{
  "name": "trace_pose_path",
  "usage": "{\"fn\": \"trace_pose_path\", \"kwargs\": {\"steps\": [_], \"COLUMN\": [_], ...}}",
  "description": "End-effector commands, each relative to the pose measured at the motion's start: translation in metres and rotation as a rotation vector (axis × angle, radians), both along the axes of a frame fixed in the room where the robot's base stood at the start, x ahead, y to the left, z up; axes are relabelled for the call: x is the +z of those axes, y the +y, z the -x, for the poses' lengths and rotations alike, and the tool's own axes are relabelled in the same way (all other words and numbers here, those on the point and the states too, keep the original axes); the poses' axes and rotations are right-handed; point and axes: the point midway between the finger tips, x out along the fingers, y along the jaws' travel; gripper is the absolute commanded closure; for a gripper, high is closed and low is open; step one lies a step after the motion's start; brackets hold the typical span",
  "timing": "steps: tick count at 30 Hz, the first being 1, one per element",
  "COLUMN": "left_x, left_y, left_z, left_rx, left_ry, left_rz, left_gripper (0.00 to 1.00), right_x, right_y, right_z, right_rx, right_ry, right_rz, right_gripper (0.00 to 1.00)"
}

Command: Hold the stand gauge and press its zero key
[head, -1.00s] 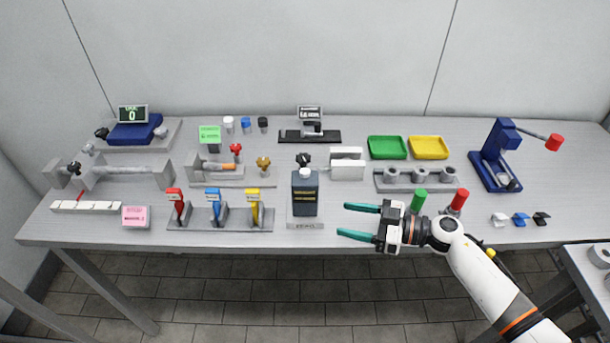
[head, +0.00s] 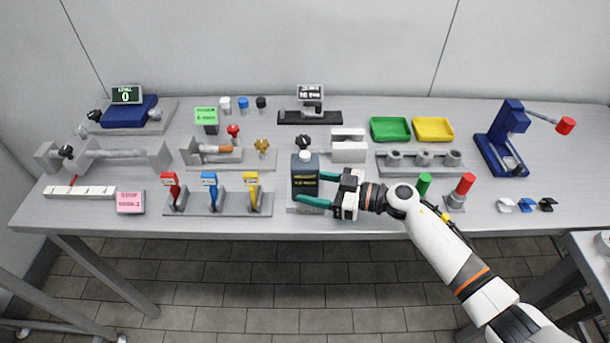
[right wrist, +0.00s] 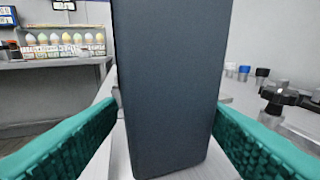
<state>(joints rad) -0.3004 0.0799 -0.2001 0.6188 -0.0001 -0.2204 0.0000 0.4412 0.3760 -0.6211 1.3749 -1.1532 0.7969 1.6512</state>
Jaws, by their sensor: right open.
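An upright dark blue-grey box (head: 305,168) with a white round cap on top and a small label stands on a light base near the table's front edge; I take it for the stand gauge. It fills the middle of the right wrist view (right wrist: 168,70). My right gripper (head: 308,188) is open, with its teal fingers reaching either side of the box at its lower part. In the right wrist view one finger is left of it and one right; contact is not clear. No zero key can be told apart. My left gripper is not in view.
A rack with red, blue and yellow handles (head: 217,207) stands left of the box. A white block (head: 348,152) and black knob (head: 304,143) are close behind it. A small display on a black base (head: 309,117) is farther back. Green and red cylinders (head: 466,184) stand to the right.

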Motion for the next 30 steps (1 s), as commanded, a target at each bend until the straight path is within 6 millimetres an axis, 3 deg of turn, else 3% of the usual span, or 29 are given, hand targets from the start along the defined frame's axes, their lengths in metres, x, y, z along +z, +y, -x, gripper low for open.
{"fn": "trace_pose_path", "kwargs": {"steps": [14,19,22,28,30], "left_x": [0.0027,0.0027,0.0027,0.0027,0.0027], "left_y": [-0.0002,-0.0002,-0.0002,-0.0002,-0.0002], "left_z": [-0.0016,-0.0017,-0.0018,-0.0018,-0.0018], "left_rx": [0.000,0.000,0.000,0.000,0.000], "left_ry": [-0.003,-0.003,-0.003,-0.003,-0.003], "left_rz": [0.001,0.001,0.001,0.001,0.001], "left_gripper": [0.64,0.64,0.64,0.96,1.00], "right_x": [-0.0014,-0.0014,-0.0015,-0.0017,-0.0017], "right_y": [0.0104,0.0103,0.0103,0.0101,0.0101], "right_z": [-0.0032,-0.0032,-0.0031,-0.0030,-0.0030], "right_rx": [-0.001,0.000,0.000,0.000,0.000], "right_ry": [0.000,0.000,0.000,0.000,0.000], "right_rz": [0.000,0.000,0.000,0.000,0.001], "right_gripper": [0.40,0.66,0.67,0.67,0.67]}}
